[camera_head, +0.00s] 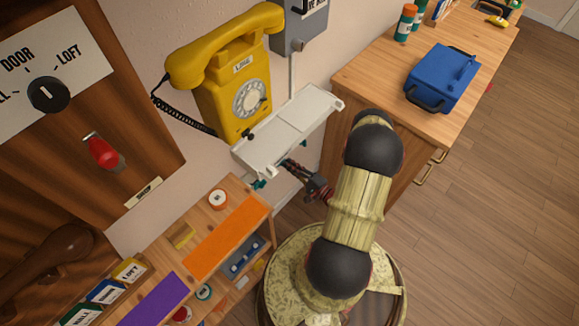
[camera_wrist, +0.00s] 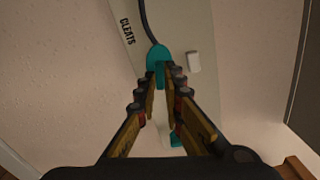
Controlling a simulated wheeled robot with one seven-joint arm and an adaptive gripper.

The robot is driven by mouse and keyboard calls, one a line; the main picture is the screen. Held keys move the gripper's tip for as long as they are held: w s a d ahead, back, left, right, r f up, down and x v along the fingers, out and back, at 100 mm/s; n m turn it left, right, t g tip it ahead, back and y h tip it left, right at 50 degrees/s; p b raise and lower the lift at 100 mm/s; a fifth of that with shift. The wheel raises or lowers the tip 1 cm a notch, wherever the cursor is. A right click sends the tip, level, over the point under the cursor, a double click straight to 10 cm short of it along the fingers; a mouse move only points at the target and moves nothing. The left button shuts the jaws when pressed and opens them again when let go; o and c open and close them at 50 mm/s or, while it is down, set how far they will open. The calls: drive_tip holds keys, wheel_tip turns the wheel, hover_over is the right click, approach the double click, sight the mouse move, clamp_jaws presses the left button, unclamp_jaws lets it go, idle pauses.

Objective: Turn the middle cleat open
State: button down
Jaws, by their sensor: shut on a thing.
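A pale panel (camera_wrist: 197,22) marked CLEATS fills the middle of the wrist view. A teal cleat (camera_wrist: 158,53) sits on it, with a dark cord running up from it. My gripper (camera_wrist: 163,84) is shut on the lower teal part of this cleat, one finger on each side. Another teal piece (camera_wrist: 176,138) shows lower down, partly hidden by the right finger. I cannot tell which cleat is the middle one. In the head view my gripper (camera_head: 290,166) is at the underside of the white shelf (camera_head: 290,125), and a teal bit (camera_head: 258,184) shows at its left end.
A yellow dial phone (camera_head: 232,85) hangs above the shelf. A wooden rack (camera_head: 226,198) with orange and purple panels stands below left. A wooden counter (camera_head: 390,75) with a blue case (camera_head: 442,78) is at right. The floor (camera_head: 490,190) on the right is clear.

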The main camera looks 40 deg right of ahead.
drive_tip(key=shift+f+n+b, duration=0.1)
drive_tip(key=shift+n+b, duration=0.3)
drive_tip(key=shift+n, duration=3.7)
drive_tip(key=shift+a, duration=0.1)
drive_tip(key=c, duration=1.9)
unclamp_jaws()
drive_tip(key=s, duration=0.8)
drive_tip(key=s+d, duration=0.1)
drive_tip(key=s, duration=0.3)
